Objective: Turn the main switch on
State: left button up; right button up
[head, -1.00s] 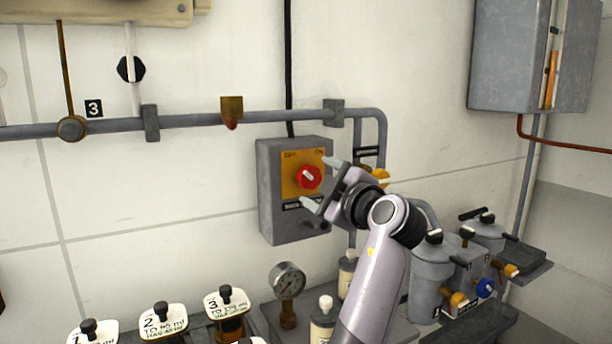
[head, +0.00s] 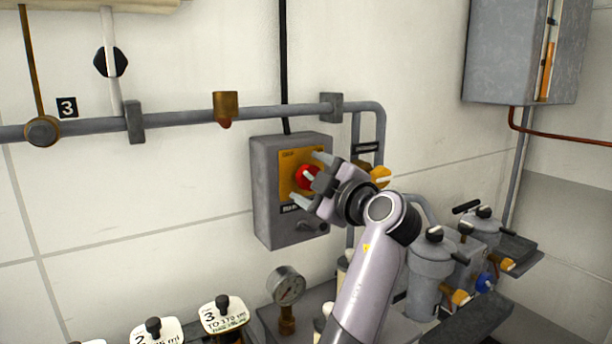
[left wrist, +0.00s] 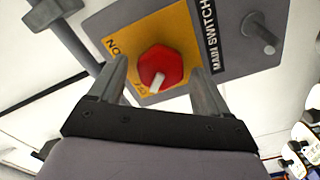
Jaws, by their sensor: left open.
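The main switch is a grey box (head: 265,190) on the wall with a yellow plate (head: 290,158) and a red knob (head: 303,174). In the left wrist view the knob (left wrist: 167,62) has a white pointer mark on its lower edge, toward the OFF lettering. ON is at the plate's left edge, and a MAIN SWITCH label (left wrist: 213,40) is to the right. My left gripper (head: 310,179) is open in front of the knob. In the left wrist view its fingers (left wrist: 159,76) are on either side of the knob, with no clear contact. My right gripper is not in view.
A grey pipe (head: 180,121) runs along the wall above the switch box. A yellow knob (head: 381,177) is just right of my gripper. A gauge (head: 286,286) and filter housings (head: 431,262) stand below.

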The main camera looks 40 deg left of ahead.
pick_arm(q)
jog(key=shift+a, duration=0.2)
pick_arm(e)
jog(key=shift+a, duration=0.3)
pick_arm(q)
jog(key=c, duration=1)
jog(key=shift+c, duration=0.2)
